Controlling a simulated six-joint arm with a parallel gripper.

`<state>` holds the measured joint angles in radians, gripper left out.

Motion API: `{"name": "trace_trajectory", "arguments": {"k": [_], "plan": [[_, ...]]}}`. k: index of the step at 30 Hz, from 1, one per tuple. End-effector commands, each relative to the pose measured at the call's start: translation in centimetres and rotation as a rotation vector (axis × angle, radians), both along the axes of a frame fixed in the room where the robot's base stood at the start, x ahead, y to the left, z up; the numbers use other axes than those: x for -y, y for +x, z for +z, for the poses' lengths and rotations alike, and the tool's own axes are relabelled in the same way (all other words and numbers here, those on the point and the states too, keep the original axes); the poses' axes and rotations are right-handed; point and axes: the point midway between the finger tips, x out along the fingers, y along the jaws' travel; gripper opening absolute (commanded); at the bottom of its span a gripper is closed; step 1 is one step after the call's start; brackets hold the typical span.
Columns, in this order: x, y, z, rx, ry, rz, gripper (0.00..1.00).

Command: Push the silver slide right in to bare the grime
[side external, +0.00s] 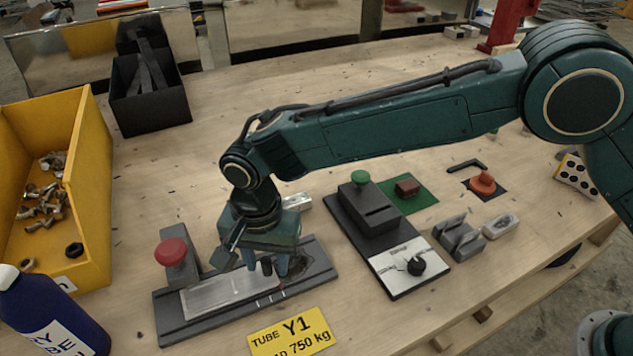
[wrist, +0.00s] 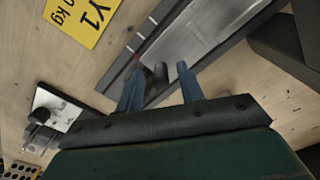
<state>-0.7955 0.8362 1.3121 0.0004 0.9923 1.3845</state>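The silver slide (side external: 222,293) is a flat plate lying in a long dark grey rail (side external: 180,330). It also shows in the wrist view (wrist: 205,30). A small dark peg (wrist: 157,76) stands at its right end. My gripper (side external: 266,266) is low over the rail, with its blue fingers apart on either side of the peg. In the wrist view my gripper (wrist: 160,72) shows a gap beside the peg, so it is open. A dark grime patch (side external: 305,258) shows on the rail just right of my fingers. My gripper may hide part of it.
A red knob (side external: 171,252) on a grey bracket stands behind the rail's left end. A yellow label (side external: 290,335) lies in front. A dark fixture with a green knob (side external: 360,178) stands to the right. A yellow bin (side external: 90,190) and blue bottle (side external: 45,310) are at left.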

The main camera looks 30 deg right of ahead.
Motion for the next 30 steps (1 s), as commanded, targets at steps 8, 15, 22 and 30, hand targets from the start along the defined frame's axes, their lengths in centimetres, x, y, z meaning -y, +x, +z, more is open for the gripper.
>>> {"name": "trace_trajectory", "arguments": {"k": [8, 15, 22, 30], "plan": [[0.0, 0.0, 0.8, 0.001, 0.001, 0.0, 0.38], [-0.1, 0.0, 3.5, 0.003, 0.003, 0.0, 0.38], [-0.1, 0.0, 7.4, 0.003, 0.003, 0.0, 0.38], [0.0, 0.0, 11.7, 0.002, 0.002, 0.0, 0.38]]}}
